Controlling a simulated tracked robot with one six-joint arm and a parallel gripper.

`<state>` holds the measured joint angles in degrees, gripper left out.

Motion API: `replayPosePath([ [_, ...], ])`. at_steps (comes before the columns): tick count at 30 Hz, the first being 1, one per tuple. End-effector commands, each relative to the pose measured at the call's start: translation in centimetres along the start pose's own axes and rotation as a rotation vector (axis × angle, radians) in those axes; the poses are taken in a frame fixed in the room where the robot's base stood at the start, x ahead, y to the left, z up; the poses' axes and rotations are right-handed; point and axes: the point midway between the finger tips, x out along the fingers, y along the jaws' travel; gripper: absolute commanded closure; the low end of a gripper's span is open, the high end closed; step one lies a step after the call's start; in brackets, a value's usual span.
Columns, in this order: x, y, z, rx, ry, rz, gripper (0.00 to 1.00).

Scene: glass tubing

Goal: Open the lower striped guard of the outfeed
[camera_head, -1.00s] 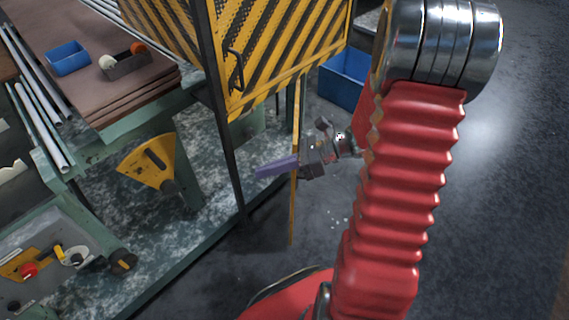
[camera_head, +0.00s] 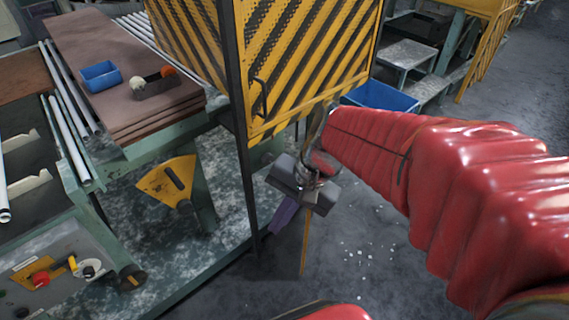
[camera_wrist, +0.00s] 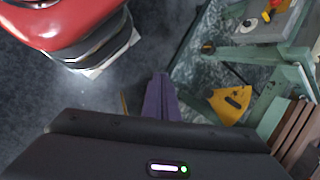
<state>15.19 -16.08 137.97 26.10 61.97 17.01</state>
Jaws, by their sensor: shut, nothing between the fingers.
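A large guard with yellow and black stripes (camera_head: 300,60) hangs on a dark upright frame, with a black handle (camera_head: 261,97) at its lower left. Below it a thin yellow upright strip (camera_head: 304,250) shows beside my gripper; it may be the lower guard seen edge-on, but I cannot tell. My gripper (camera_head: 280,218) has purple fingers, pointing down and left below the large guard, just left of the strip. In the wrist view the fingers (camera_wrist: 160,95) are together and empty. My wrist hides part of the strip, and any contact with it is unclear.
A blue bin (camera_head: 380,96) stands on the floor behind my arm. At left are a bench with brown boards (camera_head: 95,45), a yellow fan-shaped plate (camera_head: 165,187) and a control panel (camera_head: 55,270). A dark post (camera_head: 248,190) stands left of my gripper. Floor at lower right is open.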

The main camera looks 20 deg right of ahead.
Motion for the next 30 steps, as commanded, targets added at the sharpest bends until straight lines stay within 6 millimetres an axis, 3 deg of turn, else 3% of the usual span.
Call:
replayPosePath([
  [18,-7.4,0.2,1.9,-0.780,0.474,0.179,1.00],
  [30,-8.4,0.1,2.0,-0.870,0.535,0.205,1.00],
])
